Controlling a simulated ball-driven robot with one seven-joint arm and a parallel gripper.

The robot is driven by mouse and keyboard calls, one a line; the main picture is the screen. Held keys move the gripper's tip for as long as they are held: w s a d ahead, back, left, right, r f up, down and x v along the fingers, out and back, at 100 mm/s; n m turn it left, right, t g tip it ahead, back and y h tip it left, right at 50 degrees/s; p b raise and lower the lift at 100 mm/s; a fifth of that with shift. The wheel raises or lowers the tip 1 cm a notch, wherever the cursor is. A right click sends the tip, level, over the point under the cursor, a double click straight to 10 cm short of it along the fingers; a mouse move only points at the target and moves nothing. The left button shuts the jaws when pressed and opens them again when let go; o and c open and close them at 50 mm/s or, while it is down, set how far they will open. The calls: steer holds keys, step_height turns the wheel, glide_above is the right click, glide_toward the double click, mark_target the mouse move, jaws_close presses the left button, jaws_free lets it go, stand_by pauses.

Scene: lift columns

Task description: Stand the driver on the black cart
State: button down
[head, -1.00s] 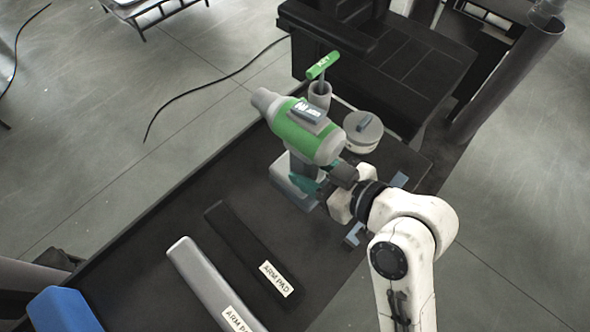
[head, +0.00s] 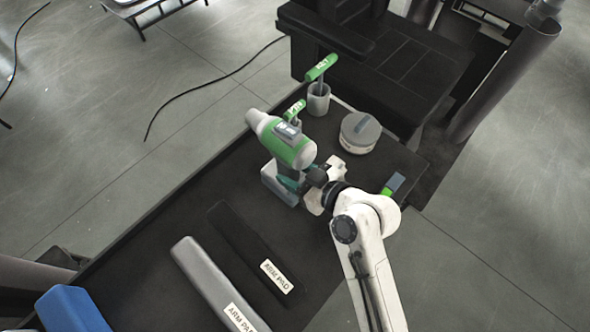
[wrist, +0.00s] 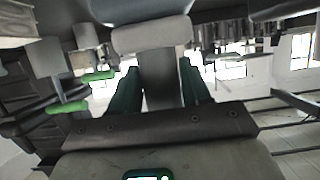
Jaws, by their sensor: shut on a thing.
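The driver (head: 285,143), green and pale grey with a grey-blue base, is upright in the head view, its nose pointing up-left. My gripper (head: 290,183) reaches it from the right. Its teal fingers are shut on the driver's grey handle, which also shows between them in the wrist view (wrist: 160,78). The driver is over the black top (head: 160,217) of what looks like the black cart. I cannot tell whether its base touches that top.
On the black top are a grey arm pad (head: 205,280), a black arm pad (head: 240,240), a blue object (head: 70,310), a round tin (head: 360,132) and a grey cup (head: 318,100) with a green-handled tool. A black cabinet-like block (head: 400,65) stands behind. The left middle is clear.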

steer(key=c, duration=0.5)
jaws_free()
steer(key=shift+r, duration=0.1)
steer(key=b+v, duration=0.2)
steer(key=v, duration=1)
steer(key=s+d+f+m+g+h, duration=0.1)
steer(key=s+d+f+m+h, duration=0.15)
steer(key=d, duration=0.35)
steer(key=s+d+f+m+g+h, duration=0.1)
steer(key=s+d+f+m+h, duration=0.1)
steer(key=d+m+h, duration=0.3)
steer(key=s+d+f+m+g+h, duration=0.1)
steer(key=s+d+f+m+h, duration=0.15)
steer(key=d, duration=0.55)
steer(key=s+d+f+m+g+h, duration=0.1)
steer(key=s+f+g, duration=0.3)
steer(key=s, duration=0.6)
steer(key=shift+d+f, duration=0.25)
steer(key=shift+d, duration=0.15)
